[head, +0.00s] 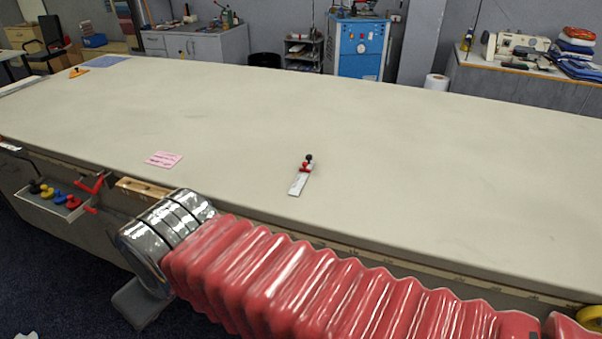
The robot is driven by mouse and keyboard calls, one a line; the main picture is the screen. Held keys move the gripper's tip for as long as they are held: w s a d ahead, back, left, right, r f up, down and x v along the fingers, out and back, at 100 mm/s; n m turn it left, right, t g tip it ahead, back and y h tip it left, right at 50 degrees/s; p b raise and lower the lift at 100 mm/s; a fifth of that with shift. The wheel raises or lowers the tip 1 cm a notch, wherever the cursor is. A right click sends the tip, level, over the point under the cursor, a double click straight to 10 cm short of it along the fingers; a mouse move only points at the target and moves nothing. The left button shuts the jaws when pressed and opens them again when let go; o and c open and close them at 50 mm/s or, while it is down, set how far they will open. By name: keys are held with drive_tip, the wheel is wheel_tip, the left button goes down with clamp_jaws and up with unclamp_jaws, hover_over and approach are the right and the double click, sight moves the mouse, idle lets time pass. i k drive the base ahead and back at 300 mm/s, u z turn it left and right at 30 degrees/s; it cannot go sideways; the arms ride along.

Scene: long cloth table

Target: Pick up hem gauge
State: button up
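The hem gauge (298,185) appears to be the small flat white strip with a red slider and a black knob at its far end. It lies on the cream cloth table (400,150), near the middle and towards the near edge. My arm, with red bellows and shiny metal rings, crosses the lower part of the view in front of the table's near edge. It is apart from the gauge in the picture. No gripper fingers can be made out.
A pink note (163,159) lies left of the gauge. A side tray (55,204) with coloured knobs hangs at the near left edge. An orange-brown tool (78,72) and blue sheet (104,61) lie far left. The cloth around the gauge is clear.

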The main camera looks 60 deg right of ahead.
sight(295, 190)
drive_tip(key=i, duration=0.95)
